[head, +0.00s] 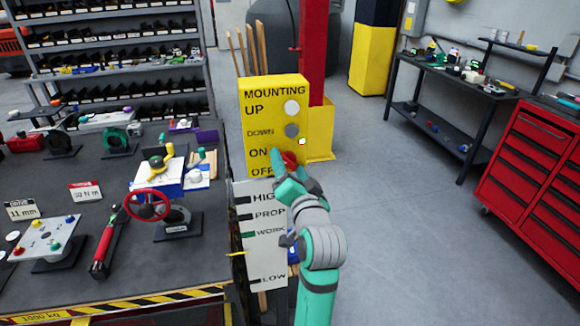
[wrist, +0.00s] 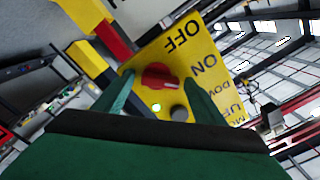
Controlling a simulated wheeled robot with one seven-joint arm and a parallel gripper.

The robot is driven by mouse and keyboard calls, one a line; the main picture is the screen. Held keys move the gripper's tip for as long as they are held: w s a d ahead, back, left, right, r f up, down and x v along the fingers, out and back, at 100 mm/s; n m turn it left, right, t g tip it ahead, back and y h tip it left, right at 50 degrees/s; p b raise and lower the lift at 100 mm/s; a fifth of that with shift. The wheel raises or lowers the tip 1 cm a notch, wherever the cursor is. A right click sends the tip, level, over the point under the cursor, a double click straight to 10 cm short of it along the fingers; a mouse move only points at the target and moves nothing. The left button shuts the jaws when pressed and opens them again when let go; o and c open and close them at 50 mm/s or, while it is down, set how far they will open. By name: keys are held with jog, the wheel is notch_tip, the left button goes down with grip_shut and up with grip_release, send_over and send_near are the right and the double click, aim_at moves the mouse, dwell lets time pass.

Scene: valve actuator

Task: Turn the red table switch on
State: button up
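The yellow panel (head: 262,110) reads MOUNTING, UP, DOWN, ON and OFF. Its red switch (head: 290,157) is a round knob low on the right side, partly hidden by my gripper (head: 283,165) in the head view. In the wrist view the red switch (wrist: 153,75) shows between the two green fingers of my gripper (wrist: 159,80), with a pale mark on its edge. The fingers are apart, one on each side of the knob. I cannot tell whether they touch it. A small lit lamp (wrist: 156,107) glows green beside the switch.
A white button (head: 291,107) and a grey button (head: 291,130) sit above the switch. A white level sign (head: 262,225) is below the panel. The workbench (head: 75,255) with valves stands left. A red tool cabinet (head: 530,165) is right, with clear floor between.

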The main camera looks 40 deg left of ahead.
jog(key=shift+d, duration=0.15)
jog(key=v, duration=1)
jog(key=shift+s+d, duration=0.15)
jog(key=shift+s, duration=0.2)
jog(key=s+d+f+m+t+h, duration=0.2)
jog(key=s+d+f+h, duration=0.15)
jog(key=d+f, duration=0.7)
jog(key=s+d+f+m+t+h, duration=0.2)
jog(key=d+f+h, duration=0.45)
jog(key=f, duration=0.75)
jog(key=s+d+f+n+h, duration=0.1)
jog(key=s+d, duration=0.3)
jog(key=s, duration=0.4)
jog(key=s+d+f+n+h, duration=0.1)
jog(key=s+d+f, duration=0.2)
jog(key=s, duration=0.5)
jog(key=s+d+f+n+h, duration=0.1)
jog(key=s+d+f, duration=0.2)
jog(key=s, duration=0.6)
jog(key=shift+d+h, duration=0.4)
jog(key=shift+d, duration=0.6)
